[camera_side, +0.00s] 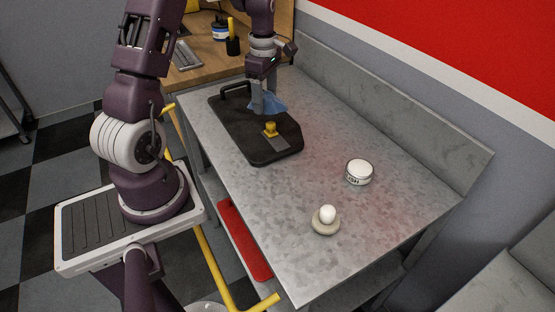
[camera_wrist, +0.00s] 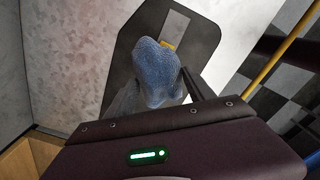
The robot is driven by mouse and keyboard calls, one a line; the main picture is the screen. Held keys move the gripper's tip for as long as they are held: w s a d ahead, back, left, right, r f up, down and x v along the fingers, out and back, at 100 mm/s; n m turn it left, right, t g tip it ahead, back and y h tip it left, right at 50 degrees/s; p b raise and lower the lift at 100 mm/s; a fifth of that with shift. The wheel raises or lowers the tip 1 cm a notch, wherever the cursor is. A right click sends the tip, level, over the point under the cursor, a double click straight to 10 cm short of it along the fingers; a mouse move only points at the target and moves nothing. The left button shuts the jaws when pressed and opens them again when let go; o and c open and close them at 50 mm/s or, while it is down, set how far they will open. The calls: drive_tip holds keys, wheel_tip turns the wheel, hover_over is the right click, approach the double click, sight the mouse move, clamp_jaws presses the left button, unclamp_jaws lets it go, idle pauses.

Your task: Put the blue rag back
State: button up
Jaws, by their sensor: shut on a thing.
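The blue rag (camera_wrist: 158,72) is bunched between the fingers of my gripper in the wrist view. In the side view the blue rag (camera_side: 273,104) hangs in folds under my gripper (camera_side: 263,100), over the far part of the black board. My gripper is shut on it; the fingertips are mostly hidden by the cloth. The black board (camera_side: 232,124), with a handle at its far left end, lies on the metal table. I cannot tell whether the rag's lower edge touches the board.
A yellow-handled scraper (camera_side: 271,130) lies on the board. A white lidded jar (camera_side: 359,172) and a white egg-like thing on a round stand (camera_side: 326,220) are on the metal table (camera_side: 300,190). A wooden bench (camera_side: 197,75) with a cup and keyboard adjoins behind.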

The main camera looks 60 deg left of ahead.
drive_tip(key=d+m, duration=0.3)
drive_tip(key=d, duration=0.6)
drive_tip(key=m, duration=0.4)
hover_over(287, 188)
wheel_tip(287, 188, down, 9)
drive_tip(key=shift+f, duration=0.35)
drive_tip(key=o, duration=1.3)
drive_tip(key=shift+f, duration=0.15)
